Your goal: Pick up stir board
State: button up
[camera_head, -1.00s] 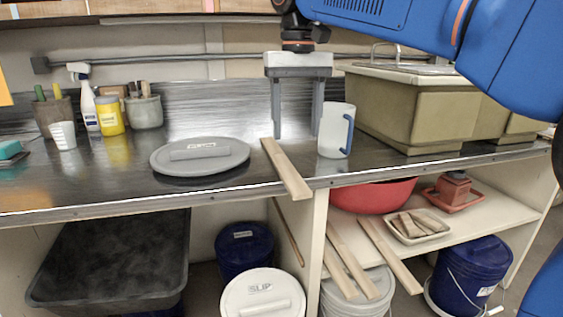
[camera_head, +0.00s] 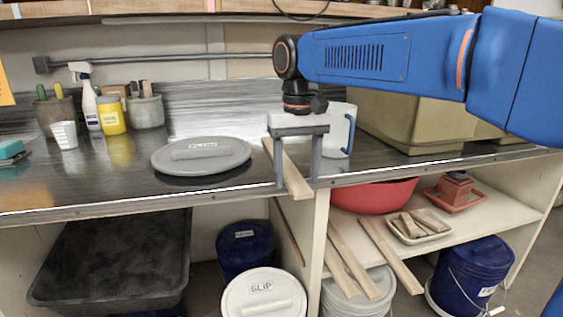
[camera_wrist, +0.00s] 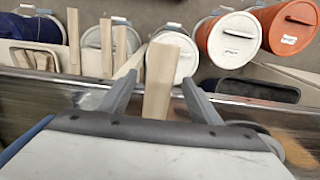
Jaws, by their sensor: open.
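The stir board (camera_head: 292,175) is a flat, pale wooden strip lying on the metal counter, with its near end sticking out past the front edge. My gripper (camera_head: 297,184) is over it, pointing down, with its two grey fingers apart on either side of the board. In the wrist view the board (camera_wrist: 159,82) runs between the open fingers (camera_wrist: 157,97), with space on both sides. I cannot tell from these views whether a finger touches it. The gripper body hides part of the board in the head view.
A white mug (camera_head: 338,132) with a blue handle stands close behind my gripper. A grey lid (camera_head: 201,168) lies to the left. Below, several wooden strips (camera_head: 389,256) lean by a shelf, near a bucket with a SLIP lid (camera_head: 262,300).

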jog(key=shift+f, duration=0.2)
jog(key=c, duration=1.4)
jog(key=shift+r, duration=0.1)
